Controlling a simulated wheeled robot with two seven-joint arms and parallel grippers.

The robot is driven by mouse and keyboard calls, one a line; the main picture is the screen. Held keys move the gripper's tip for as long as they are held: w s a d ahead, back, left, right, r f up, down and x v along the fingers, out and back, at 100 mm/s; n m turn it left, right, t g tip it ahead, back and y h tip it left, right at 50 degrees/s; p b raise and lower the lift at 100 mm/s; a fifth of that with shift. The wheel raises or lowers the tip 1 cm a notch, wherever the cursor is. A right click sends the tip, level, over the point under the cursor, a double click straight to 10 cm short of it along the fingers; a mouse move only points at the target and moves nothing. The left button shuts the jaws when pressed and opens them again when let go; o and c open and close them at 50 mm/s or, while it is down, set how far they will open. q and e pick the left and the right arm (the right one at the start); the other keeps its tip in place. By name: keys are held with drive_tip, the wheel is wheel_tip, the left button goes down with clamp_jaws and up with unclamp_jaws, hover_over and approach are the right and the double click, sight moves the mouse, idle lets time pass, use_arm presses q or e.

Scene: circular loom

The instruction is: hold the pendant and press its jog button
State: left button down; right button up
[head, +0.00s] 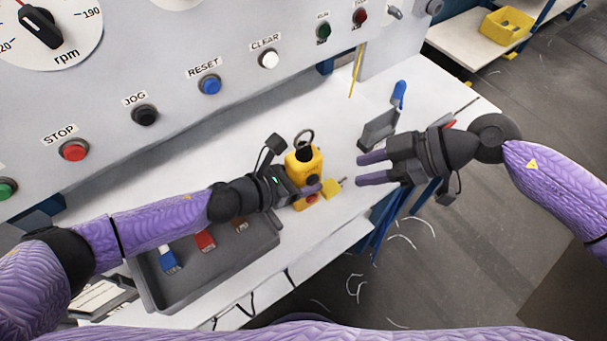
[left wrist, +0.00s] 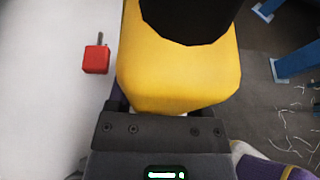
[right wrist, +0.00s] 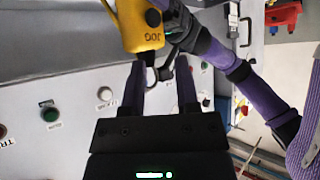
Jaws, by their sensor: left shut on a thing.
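The yellow pendant (head: 303,163) has a black ring at its top and dark and red buttons on its face. My left gripper (head: 312,190) is shut around its body, just above the bench. In the left wrist view the pendant (left wrist: 180,75) fills the space between the fingers. In the right wrist view the pendant (right wrist: 128,28) shows an upside-down JOG label beside the black jog button (right wrist: 153,17). My right gripper (head: 372,168) is open and empty, to the right of the pendant, fingers pointing toward it. Its fingertips (right wrist: 160,66) look apart from the pendant.
A grey tray (head: 262,250) with blue and red tagged pieces lies at the front left. A yellow block with a pin (head: 333,188) lies beside the pendant. The control panel (head: 180,115) stands behind. A grey holder (head: 378,130) and blue-handled tool (head: 399,94) are near the right gripper.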

drive_tip(key=s+a+m+y, duration=0.1)
drive_tip(key=a, duration=0.1)
drive_tip(key=s+a+m+y, duration=0.1)
drive_tip(key=a+y, duration=0.1)
drive_tip(key=s+a+m+y, duration=0.1)
drive_tip(key=m, duration=0.1)
drive_tip(key=shift+s+a+f, duration=0.15)
drive_tip(key=shift+s+a, duration=0.05)
drive_tip(key=shift+a, duration=0.2)
clamp_jaws()
drive_tip(key=m+t+h, duration=0.5)
drive_tip(key=m+t, duration=0.8)
drive_tip(key=m, duration=1)
approach(314, 183)
drive_tip(key=shift+x, duration=2.4)
